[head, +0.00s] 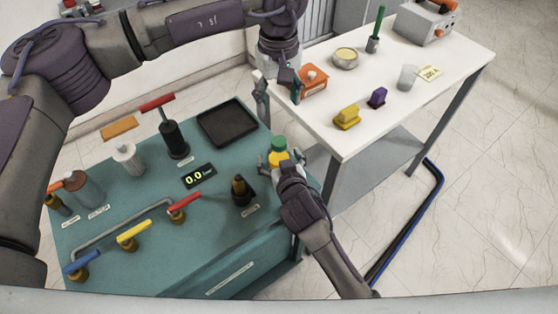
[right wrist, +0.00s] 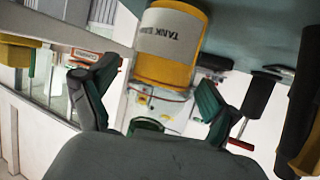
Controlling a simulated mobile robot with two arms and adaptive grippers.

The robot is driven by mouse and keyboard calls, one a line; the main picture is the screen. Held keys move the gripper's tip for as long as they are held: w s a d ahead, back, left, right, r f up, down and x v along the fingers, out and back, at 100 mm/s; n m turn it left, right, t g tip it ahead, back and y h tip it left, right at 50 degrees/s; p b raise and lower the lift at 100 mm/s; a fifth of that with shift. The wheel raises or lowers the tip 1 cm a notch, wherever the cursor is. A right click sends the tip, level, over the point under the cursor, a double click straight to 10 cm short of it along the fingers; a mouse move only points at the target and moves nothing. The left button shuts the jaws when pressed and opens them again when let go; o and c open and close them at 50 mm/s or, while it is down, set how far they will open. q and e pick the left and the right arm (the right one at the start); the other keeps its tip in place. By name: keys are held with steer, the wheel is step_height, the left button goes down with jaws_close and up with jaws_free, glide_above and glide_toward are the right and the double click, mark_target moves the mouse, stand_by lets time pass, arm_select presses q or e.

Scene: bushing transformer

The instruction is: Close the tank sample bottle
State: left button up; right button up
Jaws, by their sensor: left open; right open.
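The tank sample bottle (head: 278,157), yellow with a green top (head: 278,143), stands at the teal bench's right edge. In the right wrist view the bottle (right wrist: 168,40) shows a white label reading "TANK S..." and hangs from the top of the tilted picture. My right gripper (head: 282,161) is open at the bottle, its fingers on either side in the head view. The same gripper (right wrist: 154,95) shows its spread fingers apart from the bottle body in the wrist view. My left gripper (head: 278,99) is open above the gap between bench and white table, beside an orange box (head: 313,82).
A dark brass fitting (head: 242,190) stands left of my right gripper. The white table (head: 420,100) holds yellow and purple blocks, a tin and a glass.

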steer(key=v, duration=1.1)
steer(key=shift+s, duration=0.3)
steer(key=shift+s+d, duration=0.1)
